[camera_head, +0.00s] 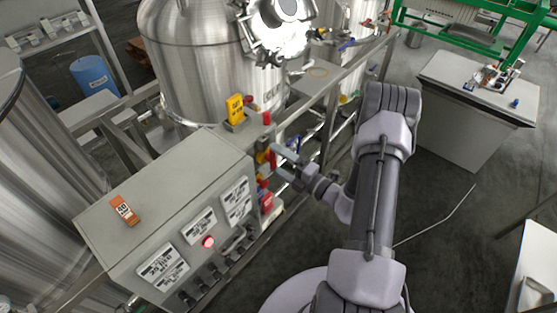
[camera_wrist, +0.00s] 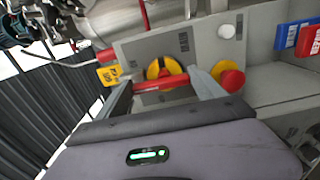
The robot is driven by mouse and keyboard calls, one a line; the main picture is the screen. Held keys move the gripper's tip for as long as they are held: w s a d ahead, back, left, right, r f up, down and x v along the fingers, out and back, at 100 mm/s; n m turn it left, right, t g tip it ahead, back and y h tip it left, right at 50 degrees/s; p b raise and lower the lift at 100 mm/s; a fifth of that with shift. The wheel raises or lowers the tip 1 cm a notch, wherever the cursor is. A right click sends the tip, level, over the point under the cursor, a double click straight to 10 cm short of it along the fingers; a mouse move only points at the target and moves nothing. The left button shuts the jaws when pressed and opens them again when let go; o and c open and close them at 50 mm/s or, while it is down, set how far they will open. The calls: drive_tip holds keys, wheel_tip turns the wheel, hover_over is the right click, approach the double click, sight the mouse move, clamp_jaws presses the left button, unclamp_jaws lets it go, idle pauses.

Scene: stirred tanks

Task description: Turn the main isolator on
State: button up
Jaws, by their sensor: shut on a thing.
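The main isolator is a red bar handle (camera_wrist: 160,84) on a round yellow plate (camera_wrist: 162,67), set on a grey panel. In the wrist view the bar lies nearly level across the picture. My gripper (camera_wrist: 160,79) is shut on it, one finger at each end of the bar. In the head view my gripper (camera_head: 277,161) reaches the right side of the grey control cabinet (camera_head: 170,185). There the handle is mostly hidden by my fingers, and a bit of yellow plate (camera_head: 262,157) shows.
A red knob (camera_wrist: 232,81) on yellow sits close to my right finger in the wrist view. A yellow tag (camera_wrist: 109,75) is beside the left finger. Blue and red boxes (camera_wrist: 290,36) are at the right. A steel tank (camera_head: 205,60) and frame rails stand behind the cabinet.

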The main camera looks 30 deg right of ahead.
drive_tip(key=o, duration=1.4)
drive_tip(key=shift+c, duration=0.2)
drive_tip(key=b+v, duration=0.1)
drive_tip(key=v, duration=1.6)
drive_tip(key=shift+s, duration=0.2)
